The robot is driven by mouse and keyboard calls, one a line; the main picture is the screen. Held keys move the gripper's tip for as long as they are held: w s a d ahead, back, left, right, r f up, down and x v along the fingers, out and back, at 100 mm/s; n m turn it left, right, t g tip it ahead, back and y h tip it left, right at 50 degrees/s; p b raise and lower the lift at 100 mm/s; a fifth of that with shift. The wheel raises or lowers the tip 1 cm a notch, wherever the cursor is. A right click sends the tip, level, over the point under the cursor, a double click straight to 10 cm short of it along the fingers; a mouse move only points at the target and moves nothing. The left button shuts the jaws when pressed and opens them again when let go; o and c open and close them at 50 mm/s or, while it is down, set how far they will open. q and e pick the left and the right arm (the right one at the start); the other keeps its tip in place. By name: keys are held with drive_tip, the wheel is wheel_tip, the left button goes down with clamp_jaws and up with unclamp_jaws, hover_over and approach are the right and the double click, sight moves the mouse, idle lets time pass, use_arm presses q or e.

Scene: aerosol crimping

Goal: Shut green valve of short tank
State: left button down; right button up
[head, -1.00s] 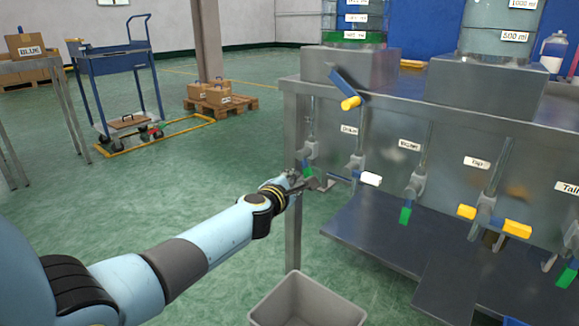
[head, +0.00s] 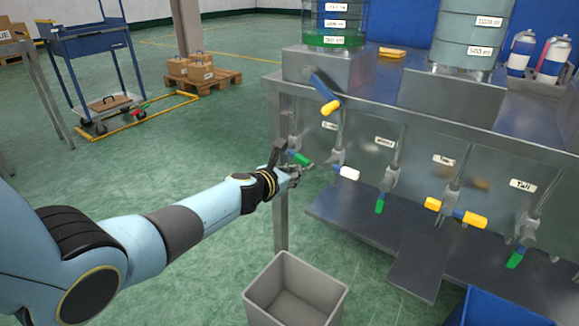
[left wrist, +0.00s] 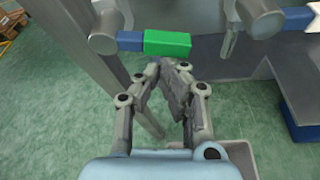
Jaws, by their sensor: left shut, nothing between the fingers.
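The leftmost valve on the steel bench has a green handle (head: 299,158), which points out sideways to the right and slightly down in the head view. In the left wrist view the same green handle (left wrist: 168,42) lies level, with a blue part at its left end. My left gripper (head: 296,172) is just below and in front of this handle. Its fingers (left wrist: 165,72) are shut and empty, with their tips just short of the handle. The small labels by the left valves are too blurred to read surely. My right gripper is not in view.
Further valves have a white handle (head: 349,173), a hanging green handle (head: 380,206) and a yellow handle (head: 470,218). A blue lever with a yellow end (head: 330,107) sticks out above. A grey bin (head: 262,308) stands below. The floor left of the bench is open.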

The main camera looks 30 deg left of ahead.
use_arm(q)
drive_tip(key=shift+d+r+n+h+p, duration=0.3)
drive_tip(key=shift+r+n+h+p, duration=0.25)
drive_tip(key=shift+n, duration=0.35)
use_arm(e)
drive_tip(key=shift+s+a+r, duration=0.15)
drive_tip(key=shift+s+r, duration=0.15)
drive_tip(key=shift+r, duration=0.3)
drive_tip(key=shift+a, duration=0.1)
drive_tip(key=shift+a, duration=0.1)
